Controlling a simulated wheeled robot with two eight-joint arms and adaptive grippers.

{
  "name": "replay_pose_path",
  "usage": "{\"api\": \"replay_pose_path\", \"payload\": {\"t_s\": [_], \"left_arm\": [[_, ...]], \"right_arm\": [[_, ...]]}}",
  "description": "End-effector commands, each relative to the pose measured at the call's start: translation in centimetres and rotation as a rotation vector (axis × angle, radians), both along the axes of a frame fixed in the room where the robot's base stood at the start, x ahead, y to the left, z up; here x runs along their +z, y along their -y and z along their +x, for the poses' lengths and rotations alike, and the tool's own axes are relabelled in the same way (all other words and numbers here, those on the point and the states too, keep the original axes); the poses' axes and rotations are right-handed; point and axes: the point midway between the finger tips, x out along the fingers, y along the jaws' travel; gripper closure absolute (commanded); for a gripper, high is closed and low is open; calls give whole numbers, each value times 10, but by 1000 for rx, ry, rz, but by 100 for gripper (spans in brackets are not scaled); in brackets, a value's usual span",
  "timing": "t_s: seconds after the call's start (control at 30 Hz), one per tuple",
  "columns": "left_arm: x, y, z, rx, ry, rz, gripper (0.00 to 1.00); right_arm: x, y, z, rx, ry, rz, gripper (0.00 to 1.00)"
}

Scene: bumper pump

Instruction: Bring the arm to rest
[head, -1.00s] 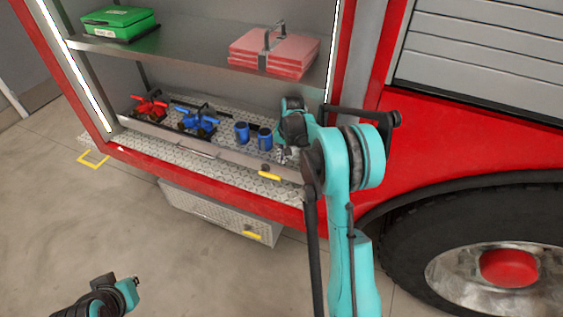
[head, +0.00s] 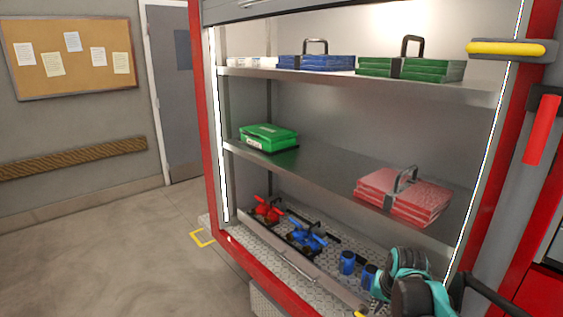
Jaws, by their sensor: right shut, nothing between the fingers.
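My right gripper (head: 382,288) is at the lower right, over the right end of the truck compartment's bottom tray. Its fingers are mostly hidden by my own teal and black wrist, and no held thing shows. It is shut and empty, just right of two blue cylinders (head: 347,262); the right cylinder is partly covered by it. My left gripper is out of view.
A blue fitting (head: 307,237) and a red fitting (head: 268,210) stand farther left on the tray. The middle shelf (head: 310,168) holds a green case (head: 268,137) and red slabs (head: 402,196). Blue and green slabs lie on the top shelf. Open floor lies left.

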Motion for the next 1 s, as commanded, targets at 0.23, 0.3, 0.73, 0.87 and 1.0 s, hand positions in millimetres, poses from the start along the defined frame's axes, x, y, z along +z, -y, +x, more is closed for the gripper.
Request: {"api": "replay_pose_path", "payload": {"t_s": [0.23,0.3,0.73,0.87,1.0], "left_arm": [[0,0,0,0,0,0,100],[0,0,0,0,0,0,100],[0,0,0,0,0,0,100],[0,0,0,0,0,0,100],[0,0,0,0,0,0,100]], "right_arm": [[28,-46,-89,163,112,-80,100],[29,-55,-113,207,144,-103,100],[2,-83,-196,380,272,-195,100],[2,-84,-197,383,275,-197,100],[2,-84,-197,383,275,-197,100]]}}
